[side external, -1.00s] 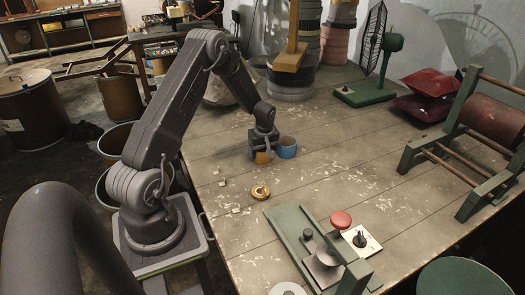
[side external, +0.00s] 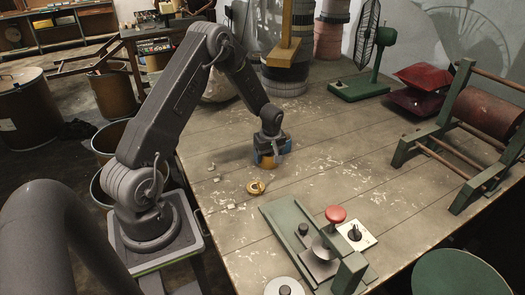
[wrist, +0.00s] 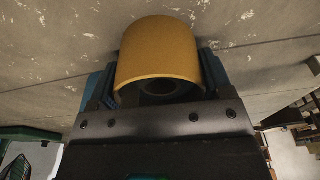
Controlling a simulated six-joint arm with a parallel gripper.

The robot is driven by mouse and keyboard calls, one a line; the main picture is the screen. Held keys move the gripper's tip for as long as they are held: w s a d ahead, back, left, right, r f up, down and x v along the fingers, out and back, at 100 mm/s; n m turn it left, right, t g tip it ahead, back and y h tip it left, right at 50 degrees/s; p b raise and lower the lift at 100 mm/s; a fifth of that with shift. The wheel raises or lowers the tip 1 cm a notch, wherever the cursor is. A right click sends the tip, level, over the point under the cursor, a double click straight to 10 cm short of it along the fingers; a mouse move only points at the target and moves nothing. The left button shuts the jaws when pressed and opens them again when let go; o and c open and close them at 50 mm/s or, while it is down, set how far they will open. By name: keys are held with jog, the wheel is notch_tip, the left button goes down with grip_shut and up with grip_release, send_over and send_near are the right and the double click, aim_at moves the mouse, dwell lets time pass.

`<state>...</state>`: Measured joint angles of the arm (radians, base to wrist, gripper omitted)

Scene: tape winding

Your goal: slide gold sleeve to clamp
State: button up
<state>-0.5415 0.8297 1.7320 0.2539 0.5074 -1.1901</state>
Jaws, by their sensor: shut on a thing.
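The gold sleeve (wrist: 158,50) is a short, hollow yellow-gold cylinder that fills the upper middle of the wrist view. My gripper (side external: 269,155) is shut on it low over the table, and a little gold (side external: 268,164) shows below the jaws in the side view. Blue parts (wrist: 216,72) show on both sides of the sleeve; I cannot tell whether they are finger pads or a blue sleeve. A green fixture (side external: 284,235) with a red knob (side external: 336,214) stands at the table's front; I cannot tell whether it is the clamp.
A small brass ring (side external: 256,188) lies just in front of my gripper, with pale scraps (side external: 212,182) to its left. A green stand with a brown roller (side external: 487,112) is at the right. A green fan (side external: 367,55) stands at the back. The middle right of the wooden table is clear.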

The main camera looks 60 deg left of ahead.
aim_at(289, 179)
jog(key=shift+w+d, duration=0.4)
jog(key=shift+d, duration=1.45)
jog(key=shift+w+d, duration=0.4)
jog(key=shift+d, duration=1.5)
jog(key=shift+w+d, duration=0.4)
jog(key=shift+d, duration=1.45)
jog(key=o, duration=0.9)
jog(key=shift+r, duration=0.1)
jog(key=r, duration=0.4)
jog(key=d+r, duration=0.1)
jog(key=r, duration=0.4)
jog(key=d+r, duration=0.1)
jog(key=r, duration=0.3)
jog(key=shift+r, duration=0.25)
